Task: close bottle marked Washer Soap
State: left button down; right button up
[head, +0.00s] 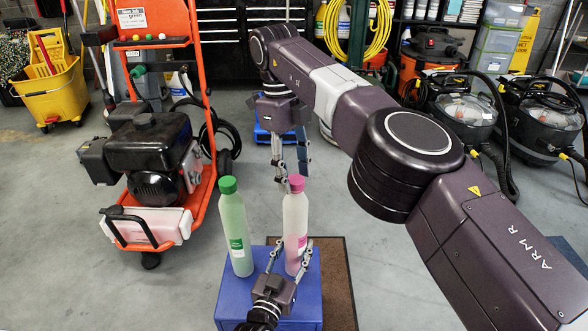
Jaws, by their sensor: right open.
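A pale bottle with pink liquid and a pink label (294,225) stands upright on the blue box (235,297). Its pink cap (296,183) sits on its mouth; I cannot tell how tight. A green bottle with a green cap (235,230) stands to its left. The label words are too small to read. My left gripper (293,250) comes from the front, with its fingers on either side of the pink bottle's lower body, seemingly touching it. My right gripper (291,172) points down, open, at the pink cap, with one fingertip beside its left edge.
An orange pressure washer (150,160) stands at the left, and a yellow mop bucket (58,90) behind it. Black vacuums (465,105) stand at the right. A brown mat (338,280) lies under the blue box. My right arm crosses above the right side.

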jog(key=n, duration=0.1)
jog(key=r+n, duration=0.1)
jog(key=n, duration=0.1)
jog(key=r+n, duration=0.1)
jog(key=shift+w+n, duration=0.15)
jog(key=shift+n, duration=0.25)
notch_tip(320, 180, up, 2)
jog(key=n, duration=0.6)
jog(key=shift+t+y, duration=0.3)
jog(key=shift+y, duration=0.1)
jog(key=n, duration=0.1)
jog(key=r+n, duration=0.1)
jog(key=n, duration=0.2)
jog(key=shift+d+r, duration=0.1)
jog(key=shift+r, duration=0.25)
jog(key=n, duration=0.2)
jog(key=r+n, duration=0.1)
jog(key=n, duration=0.1)
jog(key=r+n, duration=0.1)
jog(key=n, duration=0.1)
jog(key=shift+s+d+y, duration=0.1)
jog(key=shift+s+y, duration=0.2)
jog(key=shift+f, duration=0.1)
jog(key=shift+f, duration=4)
jog(key=shift+c, duration=0.5)
